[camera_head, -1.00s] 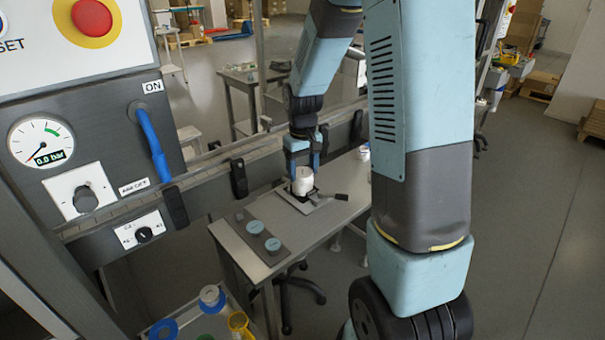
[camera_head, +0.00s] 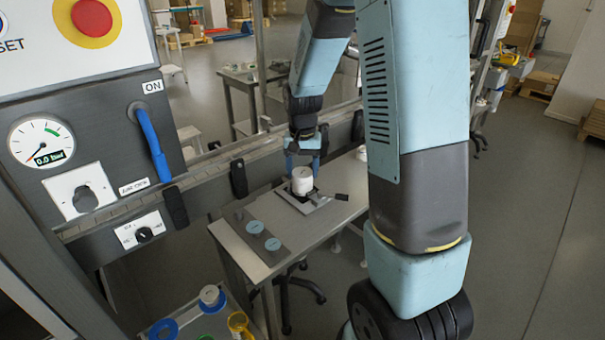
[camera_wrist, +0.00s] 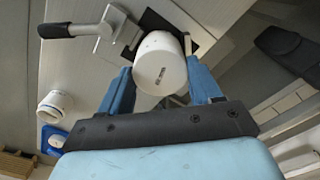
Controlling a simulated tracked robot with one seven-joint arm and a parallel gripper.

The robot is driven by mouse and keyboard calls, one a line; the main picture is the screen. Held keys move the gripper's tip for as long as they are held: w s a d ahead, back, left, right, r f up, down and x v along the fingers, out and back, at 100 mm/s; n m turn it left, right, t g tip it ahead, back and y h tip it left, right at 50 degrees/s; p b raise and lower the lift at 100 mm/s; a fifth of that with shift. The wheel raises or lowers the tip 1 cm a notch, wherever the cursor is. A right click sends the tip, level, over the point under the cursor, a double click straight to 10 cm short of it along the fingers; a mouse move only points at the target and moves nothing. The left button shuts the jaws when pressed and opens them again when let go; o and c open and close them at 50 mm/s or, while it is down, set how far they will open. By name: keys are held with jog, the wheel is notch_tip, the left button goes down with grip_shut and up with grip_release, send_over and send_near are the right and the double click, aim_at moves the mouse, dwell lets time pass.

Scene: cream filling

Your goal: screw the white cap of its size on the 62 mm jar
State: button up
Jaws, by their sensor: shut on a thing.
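The white jar (camera_head: 302,186) stands upright in a clamp fixture (camera_head: 312,206) on the grey bench. Its white cap (camera_wrist: 160,73) faces the wrist camera, with small dark print that I cannot read. Cap and jar are both white, so the seam between them and how far the cap is seated cannot be told. My gripper (camera_head: 303,166) is above the jar in the head view. In the wrist view its two blue fingers (camera_wrist: 163,88) are on either side of the cap, shut on it.
The clamp's lever (camera_wrist: 54,31) sticks out beside the jar. Two pale blue discs (camera_head: 272,244) lie in a dark holder at the bench's near left. A tray with coloured rings (camera_head: 164,329) is at the bottom. Another white jar (camera_wrist: 56,104) stands apart.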

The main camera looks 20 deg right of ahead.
jog(key=m, duration=0.3)
jog(key=shift+a+m, duration=0.1)
jog(key=shift+m, duration=0.3)
jog(key=shift+c, duration=0.5)
jog(key=shift+m, duration=0.3)
jog(key=o, duration=1.2)
jog(key=shift+c, duration=0.2)
jog(key=shift+r, duration=0.1)
notch_tip(320, 180, up, 14)
jog(key=shift+f, duration=0.2)
jog(key=s+r+n+t, duration=0.2)
jog(key=s+r+n, duration=0.2)
jog(key=s, duration=0.8)
jog(key=s+r+n+t, duration=0.3)
jog(key=s+r+n, duration=0.1)
jog(key=s, duration=0.7)
jog(key=shift+s+r+n+t, duration=0.3)
jog(key=shift+s+r+n, duration=0.05)
jog(key=shift+s+n, duration=0.05)
